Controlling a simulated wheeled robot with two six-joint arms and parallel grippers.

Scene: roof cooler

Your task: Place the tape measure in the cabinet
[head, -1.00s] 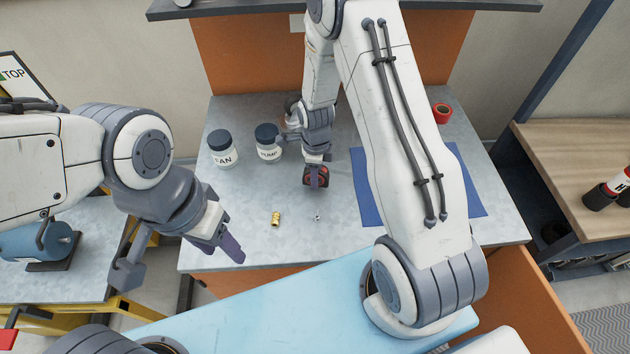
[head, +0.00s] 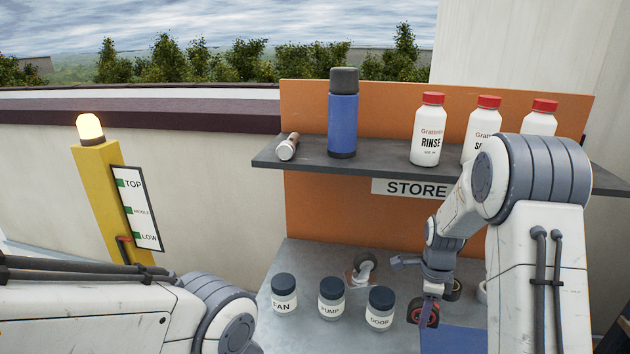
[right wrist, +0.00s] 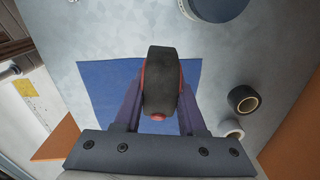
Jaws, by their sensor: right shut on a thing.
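The black and red tape measure (head: 422,314) is in my right gripper (head: 430,298), above the worktop near the blue mat. In the right wrist view, the tape measure (right wrist: 161,88) sits upright between the two fingers of the right gripper (right wrist: 160,108), which are shut on its sides, with the mat behind it. Part of the tape measure is hidden by the gripper in the head view. My left arm shows at the lower left, but its gripper is out of view. No cabinet door or inside is clearly visible.
A shelf (head: 385,175) above holds a blue flask (head: 343,120), a torch (head: 288,147) and bottles (head: 428,130). A black roll (right wrist: 243,98) and a white roll (right wrist: 230,128) lie beside the blue mat (right wrist: 90,85).

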